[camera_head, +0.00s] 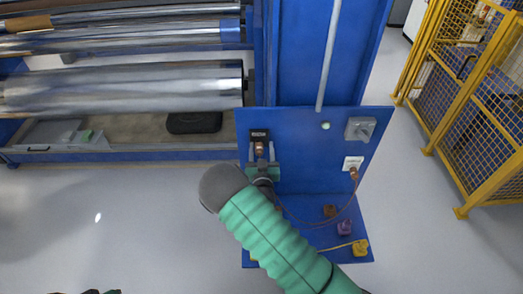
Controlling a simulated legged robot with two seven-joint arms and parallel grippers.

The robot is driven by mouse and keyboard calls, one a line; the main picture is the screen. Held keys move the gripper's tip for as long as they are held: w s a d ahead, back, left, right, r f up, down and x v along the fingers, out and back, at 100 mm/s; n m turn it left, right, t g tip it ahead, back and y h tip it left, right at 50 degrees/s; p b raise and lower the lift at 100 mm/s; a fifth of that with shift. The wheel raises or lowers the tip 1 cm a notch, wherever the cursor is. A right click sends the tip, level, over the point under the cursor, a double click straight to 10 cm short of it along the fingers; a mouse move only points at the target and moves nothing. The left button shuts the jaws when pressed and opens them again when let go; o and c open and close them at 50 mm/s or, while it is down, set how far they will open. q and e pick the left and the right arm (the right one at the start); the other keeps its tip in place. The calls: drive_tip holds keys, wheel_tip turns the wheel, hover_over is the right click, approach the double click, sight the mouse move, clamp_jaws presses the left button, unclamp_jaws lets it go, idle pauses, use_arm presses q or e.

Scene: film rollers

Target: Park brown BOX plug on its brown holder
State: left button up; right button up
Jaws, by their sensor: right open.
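A brown plug (260,147) sits at the black box socket (259,134) on the upper left of the blue panel. My right gripper (262,154) is open, with its fingers on either side of this plug or just below it; I cannot tell whether they touch it. A small brown piece (329,210), which looks like the brown holder, is on the blue base plate. A second brown plug end (353,173) is at the white socket (353,162), with a thin brown cable running down from it. My green right forearm hides the lower left of the panel.
A purple piece (345,227) and a yellow piece (360,247) with a yellow cable are on the base plate. A grey switch box (360,128) is on the panel. Metal rollers (120,88) fill the upper left; a yellow fence (440,90) stands right. Dark bits at the bottom left are unclear.

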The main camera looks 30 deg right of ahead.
drive_tip(key=shift+s+r, duration=0.1)
drive_tip(key=shift+r, duration=0.05)
drive_tip(key=shift+a, duration=0.15)
drive_tip(key=shift+w+a, duration=0.3)
drive_tip(key=shift+a, duration=0.35)
drive_tip(key=shift+s+d, duration=0.25)
drive_tip(key=shift+d, duration=0.3)
drive_tip(key=shift+s+d, duration=0.2)
drive_tip(key=shift+d, duration=0.3)
use_arm(q)
drive_tip(key=shift+w+a+f, duration=0.1)
drive_tip(key=shift+a+f, duration=0.2)
drive_tip(key=shift+a, duration=0.45)
use_arm(e)
drive_tip(key=shift+w+a, duration=0.1)
drive_tip(key=shift+a, duration=0.4)
use_arm(q)
drive_tip(key=shift+f+b, duration=0.15)
drive_tip(key=shift+b, duration=0.15)
drive_tip(key=shift+d, duration=0.3)
use_arm(e)
drive_tip(key=shift+w+d, duration=0.1)
